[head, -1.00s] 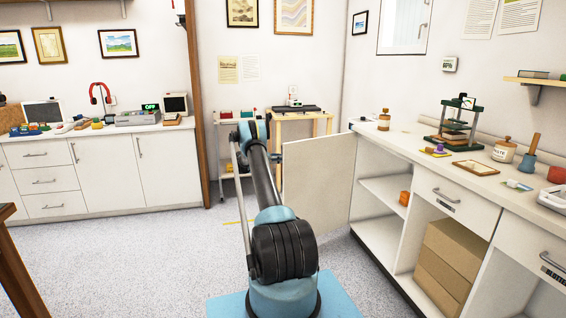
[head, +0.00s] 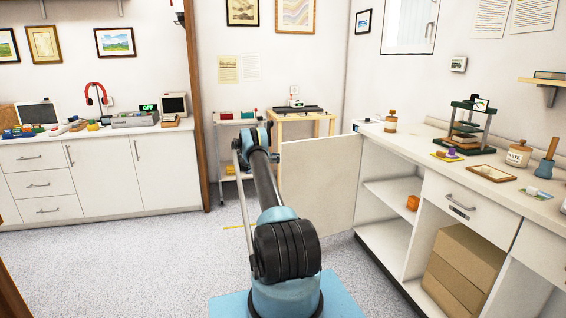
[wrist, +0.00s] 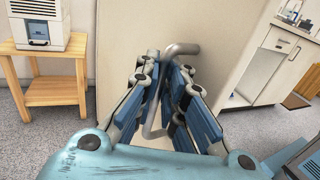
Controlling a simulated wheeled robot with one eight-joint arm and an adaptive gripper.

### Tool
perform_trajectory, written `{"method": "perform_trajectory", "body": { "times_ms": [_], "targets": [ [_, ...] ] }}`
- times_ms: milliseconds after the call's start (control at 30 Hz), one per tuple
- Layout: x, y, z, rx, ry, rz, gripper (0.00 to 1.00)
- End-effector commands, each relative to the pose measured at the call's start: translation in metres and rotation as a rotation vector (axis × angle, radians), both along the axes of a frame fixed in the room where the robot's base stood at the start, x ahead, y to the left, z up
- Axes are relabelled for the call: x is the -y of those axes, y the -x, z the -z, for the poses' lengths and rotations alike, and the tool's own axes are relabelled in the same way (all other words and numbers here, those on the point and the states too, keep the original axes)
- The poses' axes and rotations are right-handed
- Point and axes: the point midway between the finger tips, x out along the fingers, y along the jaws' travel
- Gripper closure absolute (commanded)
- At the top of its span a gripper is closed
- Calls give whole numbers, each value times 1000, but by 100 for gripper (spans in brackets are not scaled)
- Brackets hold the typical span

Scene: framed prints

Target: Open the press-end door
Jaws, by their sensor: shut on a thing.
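The press-end door (head: 320,182) is a pale panel that stands swung out from the left end of the right-hand counter, with the shelves behind it exposed. In the wrist view the door's face (wrist: 122,35) fills the middle. A grey metal bar handle (wrist: 183,48) runs up between my fingers and bends at its top. My gripper (wrist: 166,66) is shut on this handle. In the head view the gripper end is mostly hidden by my arm, near the door's left edge.
The open compartment (head: 385,238) has a shelf with an orange item (head: 412,202). A press (head: 468,125) stands on the counter above. A wooden stand (head: 300,121) is behind the door. White cabinets (head: 90,175) line the left wall. The floor between is clear.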

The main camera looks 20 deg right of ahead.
Motion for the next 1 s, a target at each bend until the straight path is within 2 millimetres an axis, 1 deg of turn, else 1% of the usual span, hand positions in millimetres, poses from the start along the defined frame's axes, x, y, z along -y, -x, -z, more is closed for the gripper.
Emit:
{"method": "perform_trajectory", "body": {
  "times_ms": [33,100,133,167,533,633,767,900,1000],
  "targets": [
    [1,0,1,-2,-3,0,100],
    [-1,0,1,-1,-3,-2,80],
    [-2,-1,1,-1,-2,-3,73],
    [-3,-1,0,-1,-2,-4,71],
    [-10,-2,-1,0,1,-8,71],
    [-15,-5,-1,0,1,-9,71],
    [-30,-12,-1,0,1,-10,71],
    [-51,-21,0,-1,1,-10,71],
    [-63,-26,1,-1,1,-10,71]
  ]
}}
